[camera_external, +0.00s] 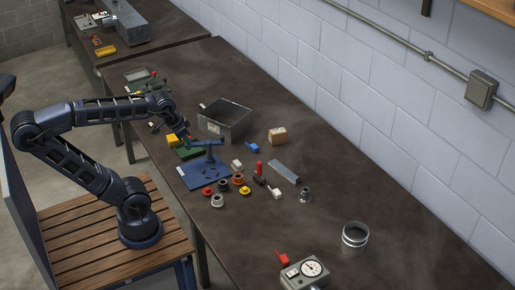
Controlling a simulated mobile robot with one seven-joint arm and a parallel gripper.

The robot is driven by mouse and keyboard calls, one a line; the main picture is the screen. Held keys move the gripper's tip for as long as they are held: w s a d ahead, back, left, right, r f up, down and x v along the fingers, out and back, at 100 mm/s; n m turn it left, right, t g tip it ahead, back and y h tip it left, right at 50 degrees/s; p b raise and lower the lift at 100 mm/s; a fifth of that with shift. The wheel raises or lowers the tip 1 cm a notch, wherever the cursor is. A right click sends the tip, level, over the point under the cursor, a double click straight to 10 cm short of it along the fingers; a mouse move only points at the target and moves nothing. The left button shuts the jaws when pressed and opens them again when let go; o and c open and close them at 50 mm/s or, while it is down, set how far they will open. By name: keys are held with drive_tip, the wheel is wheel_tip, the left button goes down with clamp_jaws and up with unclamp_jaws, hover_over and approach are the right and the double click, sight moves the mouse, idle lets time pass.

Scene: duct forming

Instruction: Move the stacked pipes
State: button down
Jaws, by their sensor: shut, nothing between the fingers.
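A short silver pipe stack (355,238) stands upright near the right part of the dark workbench. It looks like one ringed cylinder on another, but the picture is too small to be sure. My gripper (187,138) points down over the bench at the left, above the green and blue items. It is shut and empty, far from the silver stack. The fingertips are small and partly lost against the parts behind them.
A grey metal bin (225,122) stands behind my gripper. The bench around the silver stack is clear.

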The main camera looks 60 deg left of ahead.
drive_tip(key=w+d+r+m, duration=0.3)
drive_tip(key=w+d+r, duration=0.15)
drive_tip(key=w, duration=0.45)
drive_tip(key=w+d+r+m+g, duration=0.1)
drive_tip(key=w+d+m, duration=0.1)
drive_tip(key=w+d, duration=0.6)
drive_tip(key=w+d+r+m+g, duration=0.15)
drive_tip(key=w+d, duration=0.35)
drive_tip(key=w, duration=0.5)
drive_tip(key=m+g, duration=0.2)
drive_tip(key=m, duration=0.9)
hover_over(354, 239)
drive_tip(key=w+d, duration=0.3)
drive_tip(key=d, duration=0.4)
wheel_tip(354, 239, down, 30)
drive_tip(key=f, duration=1)
drive_tip(key=shift+w+d, duration=0.15)
drive_tip(key=shift+w, duration=0.05)
drive_tip(key=shift+a+f, duration=0.15)
drive_tip(key=shift+a, duration=1.85)
